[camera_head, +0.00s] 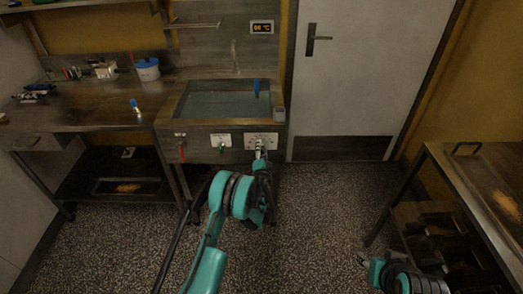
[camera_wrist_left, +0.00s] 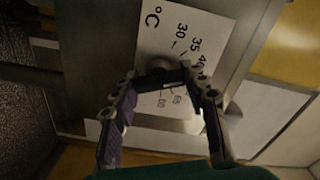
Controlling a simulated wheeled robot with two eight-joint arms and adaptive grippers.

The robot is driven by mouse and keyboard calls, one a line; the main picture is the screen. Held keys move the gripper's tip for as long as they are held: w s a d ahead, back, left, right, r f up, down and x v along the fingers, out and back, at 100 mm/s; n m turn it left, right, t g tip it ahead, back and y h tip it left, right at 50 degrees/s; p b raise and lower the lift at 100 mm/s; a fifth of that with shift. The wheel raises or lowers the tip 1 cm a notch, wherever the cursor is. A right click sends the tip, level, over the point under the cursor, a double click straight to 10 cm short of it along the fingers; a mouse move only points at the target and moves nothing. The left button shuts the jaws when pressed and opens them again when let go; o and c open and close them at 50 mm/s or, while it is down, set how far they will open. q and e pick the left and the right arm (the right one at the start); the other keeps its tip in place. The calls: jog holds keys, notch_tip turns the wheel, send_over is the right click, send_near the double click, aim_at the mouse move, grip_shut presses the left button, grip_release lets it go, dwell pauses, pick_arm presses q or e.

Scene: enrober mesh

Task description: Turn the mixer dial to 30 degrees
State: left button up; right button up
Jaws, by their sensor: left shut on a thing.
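The mixer dial sits on a white scale plate (camera_head: 253,140) on the front of the sink-like basin unit. In the left wrist view the plate (camera_wrist_left: 205,22) shows "°C" and the marks 30, 35 and 40, with more marks lower down. My right gripper (camera_head: 364,262) is low at the right, away from the unit, too small to read.
The basin (camera_head: 215,103) holds liquid, with a blue item at its right. A wall display (camera_head: 262,27) shows orange digits. A metal table (camera_head: 440,165) stands right; open floor lies between.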

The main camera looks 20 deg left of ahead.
pick_arm(q)
jog(key=n, duration=0.5)
jog(key=shift+a+n, duration=0.1)
jog(key=shift+n, duration=2.4)
jog(key=o, duration=1.2)
jog(key=v, duration=0.7)
jog(key=shift+s, duration=0.25)
